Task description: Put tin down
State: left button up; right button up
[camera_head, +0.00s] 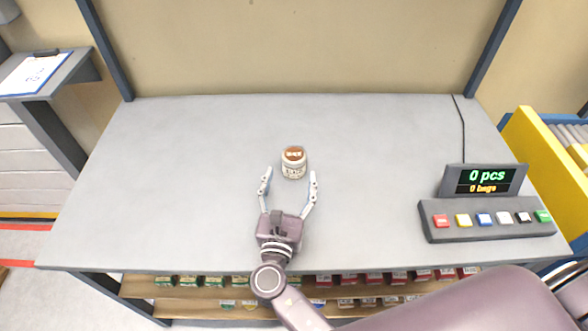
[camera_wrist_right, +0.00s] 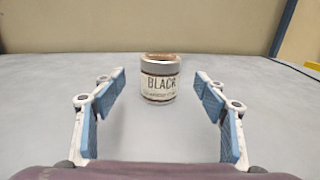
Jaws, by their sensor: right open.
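A small tin (camera_head: 293,162) with a brown top and a pale label stands upright on the grey table (camera_head: 180,170), near its middle. In the right wrist view the tin (camera_wrist_right: 159,82) shows dark lettering reading "BLACK". My right gripper (camera_head: 289,176) is open, its fingers spread on either side of the space just in front of the tin. In the wrist view the fingertips (camera_wrist_right: 158,80) are apart with clear gaps to the tin, and nothing is held. My left gripper is not in view.
A counter display (camera_head: 483,180) reading "0 pcs" and a button panel (camera_head: 487,220) stand at the table's right. Shelves of several small boxes (camera_head: 210,281) lie below the front edge. A yellow rack (camera_head: 545,165) stands at right. The table's left and back are clear.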

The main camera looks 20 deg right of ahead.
aim_at(294, 158)
jog(key=shift+w+d, duration=0.25)
jog(key=shift+w, duration=0.15)
jog(key=b+x, duration=0.1)
jog(key=x, duration=0.5)
jog(key=c, duration=1.5)
jog(key=shift+o, duration=0.2)
jog(key=shift+r, duration=0.1)
